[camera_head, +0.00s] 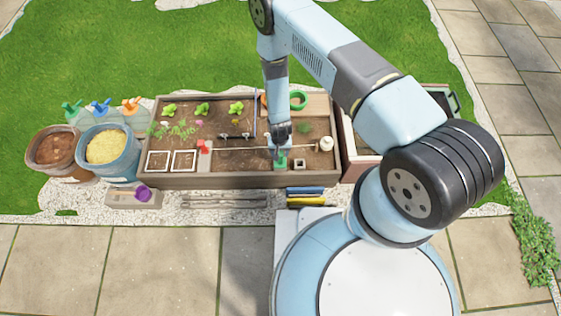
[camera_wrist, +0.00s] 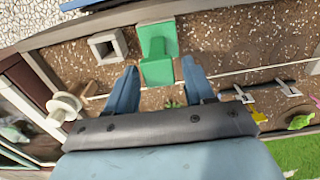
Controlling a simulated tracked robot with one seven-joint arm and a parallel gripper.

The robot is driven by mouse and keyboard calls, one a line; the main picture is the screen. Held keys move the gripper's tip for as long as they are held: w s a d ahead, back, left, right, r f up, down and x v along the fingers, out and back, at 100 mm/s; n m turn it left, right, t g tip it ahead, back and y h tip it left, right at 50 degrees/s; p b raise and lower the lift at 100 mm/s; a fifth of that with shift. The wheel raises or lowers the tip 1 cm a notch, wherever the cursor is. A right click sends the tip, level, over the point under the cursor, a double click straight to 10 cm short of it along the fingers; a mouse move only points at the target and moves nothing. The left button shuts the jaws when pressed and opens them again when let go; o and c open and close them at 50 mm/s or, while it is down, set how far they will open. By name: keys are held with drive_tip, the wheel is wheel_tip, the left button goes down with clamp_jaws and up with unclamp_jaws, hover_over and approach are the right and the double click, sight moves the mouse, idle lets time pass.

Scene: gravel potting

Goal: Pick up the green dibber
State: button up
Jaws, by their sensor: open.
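A green block-like piece (camera_wrist: 157,42), wide at its ends and narrower in the middle, stands on the soil in the wrist view. It is the likeliest green dibber, though its full shape is not clear. In the head view the green piece (camera_head: 281,161) shows at the bed's near side, partly hidden by my gripper. My gripper (camera_wrist: 160,75) is open and empty, its two fingers apart with the green piece in line beyond the gap. In the head view my gripper (camera_head: 281,153) points down just above it. I cannot see any contact.
A small grey square frame (camera_wrist: 107,46) stands beside the green piece. A white spool (camera_wrist: 65,107) lies near a thin rod crossing the bed. A red piece (camera_head: 204,146) is farther left. The wooden bed rim (camera_head: 235,181) runs along the near side.

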sight(280, 159)
drive_tip(key=shift+s+f, duration=0.2)
drive_tip(key=shift+f, duration=2.9)
drive_tip(key=shift+c, duration=0.2)
drive_tip(key=c, duration=0.8)
